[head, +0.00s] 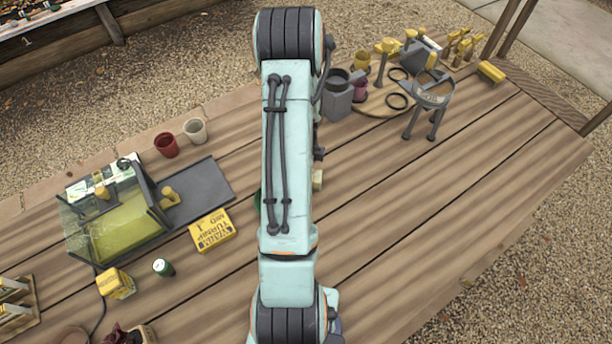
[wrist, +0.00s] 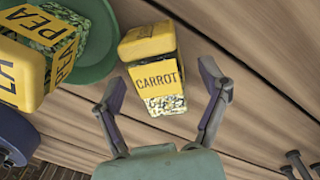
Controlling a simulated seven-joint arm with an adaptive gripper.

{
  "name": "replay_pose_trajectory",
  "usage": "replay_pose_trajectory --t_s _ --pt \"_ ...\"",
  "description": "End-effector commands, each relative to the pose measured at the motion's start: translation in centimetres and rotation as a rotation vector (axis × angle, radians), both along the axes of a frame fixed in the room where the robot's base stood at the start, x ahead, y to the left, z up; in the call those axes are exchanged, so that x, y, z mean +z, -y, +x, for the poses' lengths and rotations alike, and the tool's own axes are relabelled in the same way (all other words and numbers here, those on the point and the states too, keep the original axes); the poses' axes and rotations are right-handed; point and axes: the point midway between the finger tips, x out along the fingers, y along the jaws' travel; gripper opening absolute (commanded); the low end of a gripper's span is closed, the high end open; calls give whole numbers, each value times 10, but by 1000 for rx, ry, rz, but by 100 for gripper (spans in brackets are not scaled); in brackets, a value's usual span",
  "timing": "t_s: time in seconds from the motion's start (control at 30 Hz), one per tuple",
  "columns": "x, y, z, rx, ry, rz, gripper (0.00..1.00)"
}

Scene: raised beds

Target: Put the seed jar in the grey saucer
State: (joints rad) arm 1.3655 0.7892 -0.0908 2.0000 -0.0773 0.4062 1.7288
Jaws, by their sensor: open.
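A seed jar with a yellow lid and a yellow label reading CARROT (wrist: 158,83) sits on the wooden planks in the wrist view. My gripper (wrist: 162,78) is open, with one finger on each side of this jar; I see no clear contact. Another yellow-lidded jar labelled PEA (wrist: 42,42) is to the left, by a green saucer (wrist: 98,62). In the head view my arm covers the gripper, and a small pale yellow thing (head: 318,180) peeks out beside it. I cannot make out a grey saucer in either view.
A yellow box (head: 212,232), a dark grey tray (head: 205,190) and a glass-sided case (head: 112,222) stand left of my arm. A grey pot (head: 338,98) and a round-topped stand (head: 432,92) are at the back.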

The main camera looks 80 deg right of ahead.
Motion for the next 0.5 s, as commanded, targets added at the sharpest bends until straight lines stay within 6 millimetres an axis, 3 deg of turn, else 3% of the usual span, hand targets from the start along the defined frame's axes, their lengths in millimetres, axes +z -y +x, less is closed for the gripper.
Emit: replay_pose_trajectory --t_s 0.1,0.33,0.5 --pt "0 0 0 0 0 0 75" --pt "0 0 0 0 0 0 5" --pt "0 0 0 1 0 0 5"
